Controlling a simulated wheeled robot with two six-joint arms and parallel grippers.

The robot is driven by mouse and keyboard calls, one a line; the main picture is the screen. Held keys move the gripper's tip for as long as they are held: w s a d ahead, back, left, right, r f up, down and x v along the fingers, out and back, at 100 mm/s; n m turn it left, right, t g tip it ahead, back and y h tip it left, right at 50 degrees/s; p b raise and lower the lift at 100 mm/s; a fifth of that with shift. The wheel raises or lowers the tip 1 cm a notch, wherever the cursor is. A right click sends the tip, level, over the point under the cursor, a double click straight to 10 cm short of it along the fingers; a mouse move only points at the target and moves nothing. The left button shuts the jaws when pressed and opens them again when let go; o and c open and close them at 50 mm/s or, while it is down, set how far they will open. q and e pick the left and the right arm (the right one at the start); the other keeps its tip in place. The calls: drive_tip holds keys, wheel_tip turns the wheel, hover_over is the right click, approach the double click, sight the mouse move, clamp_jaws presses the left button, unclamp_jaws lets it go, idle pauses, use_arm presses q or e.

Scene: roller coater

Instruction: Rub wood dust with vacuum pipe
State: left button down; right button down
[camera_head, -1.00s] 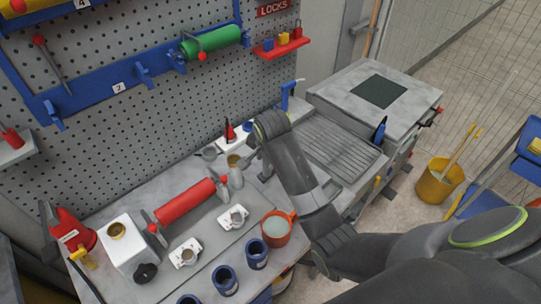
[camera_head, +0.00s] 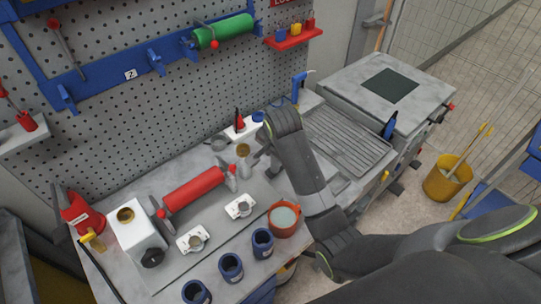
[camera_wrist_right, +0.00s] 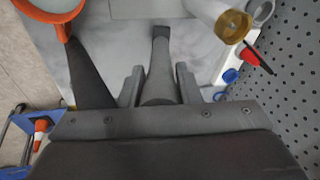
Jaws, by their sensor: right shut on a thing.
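My right gripper (camera_head: 258,158) hangs over the back right part of the grey worktable (camera_head: 120,187), largely hidden by my own arm in the head view. In the right wrist view its two fingers (camera_wrist_right: 160,88) are shut on a grey pipe (camera_wrist_right: 160,62), which points away from the gripper over the table. A dark tapered piece (camera_wrist_right: 90,78) lies left of the fingers; I cannot tell whether it belongs to the pipe. I cannot make out wood dust in either view. My left gripper is not in view.
A red roller (camera_head: 193,189) lies mid-table. An orange pot (camera_head: 284,219), several blue cans (camera_head: 231,267) and a white box (camera_head: 137,236) stand around it. A pegboard (camera_head: 120,110) rises behind. A metal bench (camera_head: 345,140) and yellow bucket (camera_head: 446,178) are at right.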

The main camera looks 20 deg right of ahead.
drive_tip(key=w+d, duration=0.2)
drive_tip(key=d, duration=0.4)
drive_tip(key=shift+w, duration=0.15)
drive_tip(key=shift+d, duration=0.15)
drive_tip(key=w+d, duration=0.2)
drive_tip(key=d, duration=0.5)
drive_tip(key=shift+w, duration=0.25)
idle(0.5)
drive_tip(key=shift+a+r, duration=0.1)
wheel_tip(320, 180, up, 6)
idle(0.5)
